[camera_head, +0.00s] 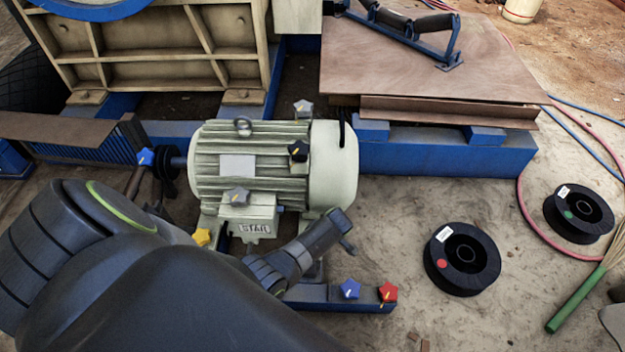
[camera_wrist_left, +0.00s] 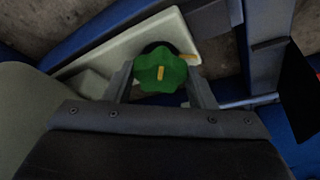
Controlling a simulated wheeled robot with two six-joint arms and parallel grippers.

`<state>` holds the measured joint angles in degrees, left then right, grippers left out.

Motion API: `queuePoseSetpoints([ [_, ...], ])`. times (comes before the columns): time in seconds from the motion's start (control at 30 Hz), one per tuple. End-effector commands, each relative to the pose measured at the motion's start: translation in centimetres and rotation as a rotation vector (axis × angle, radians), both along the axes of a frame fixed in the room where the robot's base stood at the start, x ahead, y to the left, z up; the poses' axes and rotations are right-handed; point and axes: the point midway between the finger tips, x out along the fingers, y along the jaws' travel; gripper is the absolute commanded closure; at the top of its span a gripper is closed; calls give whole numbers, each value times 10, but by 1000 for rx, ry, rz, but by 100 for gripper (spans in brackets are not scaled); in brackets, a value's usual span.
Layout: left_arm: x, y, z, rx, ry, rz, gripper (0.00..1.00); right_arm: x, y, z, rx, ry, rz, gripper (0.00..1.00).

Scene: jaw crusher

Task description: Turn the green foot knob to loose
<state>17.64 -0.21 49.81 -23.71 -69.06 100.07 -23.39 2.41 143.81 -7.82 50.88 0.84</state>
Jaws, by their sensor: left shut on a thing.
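The green star-shaped foot knob (camera_wrist_left: 163,73) shows in the left wrist view, on a pale foot plate (camera_wrist_left: 115,58). A yellow stripe on its top points nearly straight up and down in that view. A short yellow mark lies on the plate at the knob's upper right, out of line with the stripe. My left gripper (camera_wrist_left: 164,84) has its fingers on either side of the knob and is shut on it. In the head view my left arm covers the knob; the grey-green motor (camera_head: 255,165) stands behind it. My right gripper is in neither view.
Other star knobs surround the motor: yellow (camera_head: 201,237), grey (camera_head: 237,196), black (camera_head: 298,150), blue (camera_head: 350,289) and red (camera_head: 388,292). Two black reels (camera_head: 462,258) (camera_head: 579,212) and a green-handled broom (camera_head: 575,302) lie on the ground at right.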

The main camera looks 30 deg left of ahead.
Motion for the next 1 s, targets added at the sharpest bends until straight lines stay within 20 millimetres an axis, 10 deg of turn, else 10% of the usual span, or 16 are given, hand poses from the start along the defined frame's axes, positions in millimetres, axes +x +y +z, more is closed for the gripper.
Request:
queuePoseSetpoints([
  [0.2,0,1,0,0,-1,0,73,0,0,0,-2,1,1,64],
  [0.23,0,1,0,0,-1,0,49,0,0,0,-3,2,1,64],
  [0.4,0,0,0,0,-1,0,28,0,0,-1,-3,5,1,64],
  [1.0,-1,-13,33,0,-1,-1,28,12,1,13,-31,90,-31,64],
])
